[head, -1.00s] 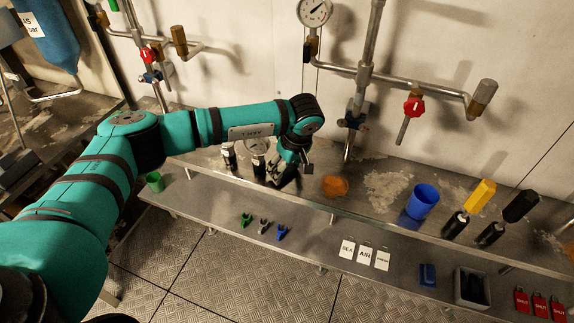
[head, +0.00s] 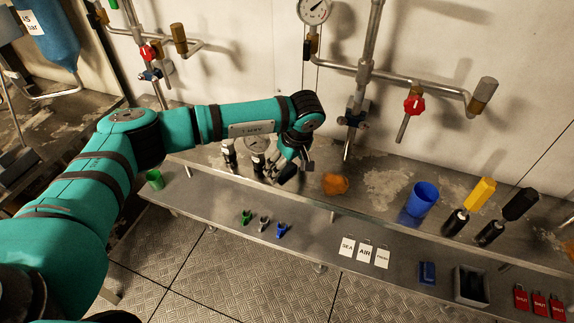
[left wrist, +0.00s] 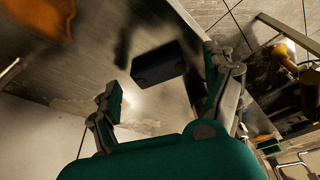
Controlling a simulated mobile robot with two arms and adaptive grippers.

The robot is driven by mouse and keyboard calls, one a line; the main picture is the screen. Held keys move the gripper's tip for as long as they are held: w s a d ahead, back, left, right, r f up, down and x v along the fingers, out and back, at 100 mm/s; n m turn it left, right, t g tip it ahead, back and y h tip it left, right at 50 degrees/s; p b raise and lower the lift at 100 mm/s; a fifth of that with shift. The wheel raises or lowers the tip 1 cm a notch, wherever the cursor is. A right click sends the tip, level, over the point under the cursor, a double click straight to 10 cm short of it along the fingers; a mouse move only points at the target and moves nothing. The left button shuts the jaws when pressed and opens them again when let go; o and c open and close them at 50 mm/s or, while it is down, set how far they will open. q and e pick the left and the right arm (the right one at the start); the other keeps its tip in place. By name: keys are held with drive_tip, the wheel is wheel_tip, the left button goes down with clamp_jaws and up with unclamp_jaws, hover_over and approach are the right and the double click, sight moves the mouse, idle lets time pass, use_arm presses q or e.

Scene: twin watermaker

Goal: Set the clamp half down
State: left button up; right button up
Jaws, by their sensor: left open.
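My left gripper (head: 298,168) is low over the steel worktop (head: 385,180), left of the orange lump. In the left wrist view its fingers (left wrist: 166,88) are spread open. A dark block, which I take to be the clamp half (left wrist: 158,63), shows between and beyond the fingertips, over the worktop surface. No finger visibly touches it, and I cannot tell its exact height above the metal. In the head view the gripper and dark shapes around it overlap, so the clamp half cannot be picked out clearly. My right gripper is not in view.
The orange lump (head: 335,184) lies just right of the gripper; a blue cup (head: 421,201) stands farther right. The lower front shelf holds small green, grey and blue clips (head: 281,230), white tags (head: 364,251) and a grey bin (head: 457,284).

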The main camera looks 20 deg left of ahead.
use_arm(q)
drive_tip(key=b+v, duration=0.1)
drive_tip(key=v, duration=1)
drive_tip(key=shift+s+d+r, duration=0.1)
